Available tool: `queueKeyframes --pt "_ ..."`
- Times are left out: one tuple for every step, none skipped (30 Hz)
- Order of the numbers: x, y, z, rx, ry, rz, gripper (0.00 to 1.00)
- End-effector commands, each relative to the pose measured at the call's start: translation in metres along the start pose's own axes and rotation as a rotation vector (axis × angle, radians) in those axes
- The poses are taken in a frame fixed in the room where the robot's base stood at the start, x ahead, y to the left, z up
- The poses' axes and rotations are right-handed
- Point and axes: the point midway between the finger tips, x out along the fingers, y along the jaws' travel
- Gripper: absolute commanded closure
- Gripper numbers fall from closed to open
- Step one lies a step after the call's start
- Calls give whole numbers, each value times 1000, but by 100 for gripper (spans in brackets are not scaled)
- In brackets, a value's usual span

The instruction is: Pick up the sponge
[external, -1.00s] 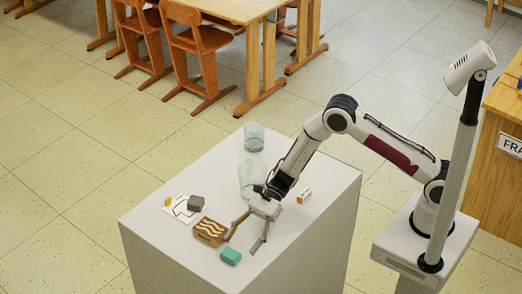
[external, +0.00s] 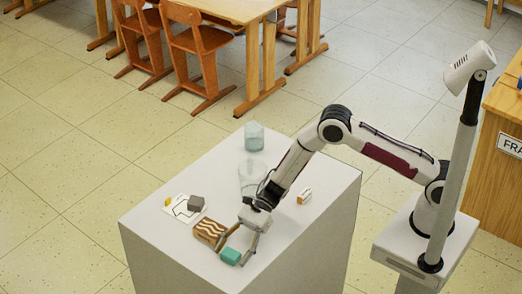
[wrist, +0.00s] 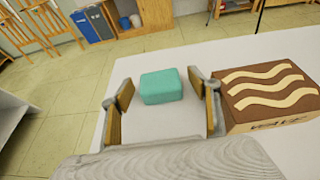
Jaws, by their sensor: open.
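The sponge is a small teal block (external: 230,256) lying near the front edge of the white table. In the wrist view the sponge (wrist: 161,86) sits between the two fingers, toward their tips. My gripper (external: 235,250) is open, with one finger on either side of the sponge. In the wrist view my gripper (wrist: 160,100) shows a gap on the sponge's left; the right finger is closer to it. I cannot tell whether that finger touches it.
A brown box with wavy cream stripes (external: 209,231) stands close beside the gripper. A grey block (external: 196,203) and a white card (external: 180,208) lie beyond it. Two clear glass vessels (external: 254,137) (external: 252,176) and a small white-and-orange item (external: 304,196) are farther back.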

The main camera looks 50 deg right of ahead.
Motion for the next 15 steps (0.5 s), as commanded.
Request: queueKeyframes --pt "4 0 0 0 0 0 39" --pt "6 0 0 0 0 0 39" --pt "8 0 0 0 0 -1 39" --pt "9 0 0 0 0 -1 39" --pt "9 0 0 0 0 -1 39" --pt "10 0 0 0 0 -1 39" --pt "10 0 0 0 0 -1 39" --pt "10 0 0 0 0 -1 39" --pt "10 0 0 0 0 -1 39" --pt "10 0 0 0 0 -1 39" --pt "10 0 0 0 0 -1 39" --pt "10 0 0 0 0 -1 39" --pt "10 0 0 0 0 -1 39" --pt "10 0 0 0 0 -1 39" --pt "10 0 0 0 0 -1 39"
